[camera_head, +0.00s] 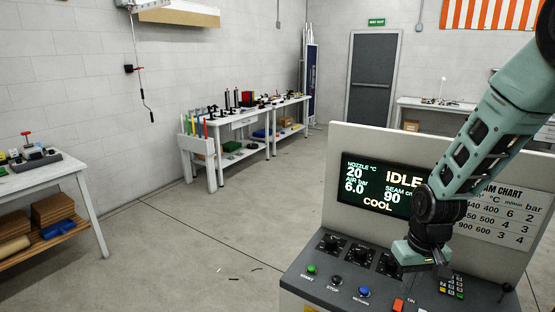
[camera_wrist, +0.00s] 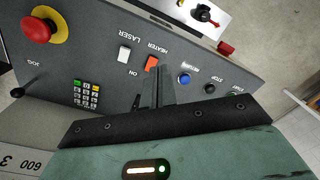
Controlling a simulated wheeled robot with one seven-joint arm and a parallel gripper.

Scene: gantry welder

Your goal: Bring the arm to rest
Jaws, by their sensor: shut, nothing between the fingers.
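My gripper (camera_head: 441,268) hangs at the end of my teal arm over the right part of the grey control console (camera_head: 300,285). Its fingers point down near the keypad (camera_head: 455,286). In the wrist view the fingers (camera_wrist: 157,75) are together and empty, in front of the panel between the orange heater switch (camera_wrist: 151,63) and the blue return button (camera_wrist: 184,79). I cannot tell whether they touch the panel. The console display (camera_head: 385,185) reads IDLE and COOL, nozzle 20, air 6.0, seam 90; my arm hides part of it.
A red emergency stop (camera_wrist: 37,30) and a jog stick (camera_wrist: 30,84) stand up from the panel. A seam chart (camera_head: 505,215) is right of my arm. Workbenches (camera_head: 245,122) line the wall, and another table (camera_head: 40,178) stands left. The floor between is mostly open.

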